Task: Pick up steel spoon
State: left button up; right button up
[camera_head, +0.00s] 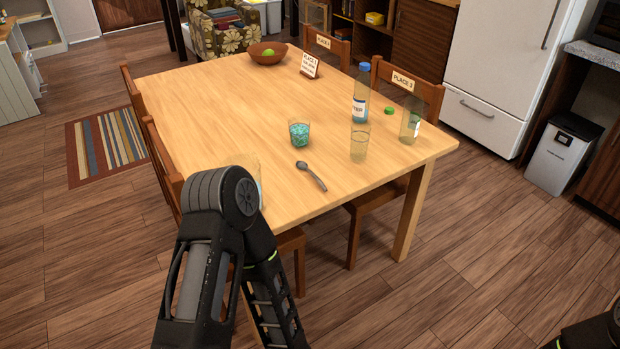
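The steel spoon (311,175) lies on the wooden table (215,110) near its front edge. Its bowl end points to the back left and its handle to the front right. Nothing covers it. My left arm rises at the lower left with its elbow in front of the table's near left corner, left of the spoon. Its gripper is out of the picture. Only a bit of my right arm shows at the bottom right corner, and its gripper is out of view too.
A glass with teal contents (299,134) stands behind the spoon. A clear glass (359,142), a water bottle (360,95) and another bottle (410,121) stand to its right. Another glass (249,166) is partly hidden by my elbow. A bowl (267,57) sits far back. Chairs surround the table.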

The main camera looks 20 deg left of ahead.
aim_at(301, 165)
jog(key=l+u, duration=0.1)
jog(key=u, duration=0.5)
jog(key=i+l+u, duration=0.15)
jog(key=l+u, duration=0.15)
jog(key=l, duration=0.15)
jog(key=i+l+u, duration=0.15)
jog(key=l+u, duration=0.15)
jog(key=l, duration=0.15)
jog(key=l+u, duration=0.6)
jog(key=l, duration=3.1)
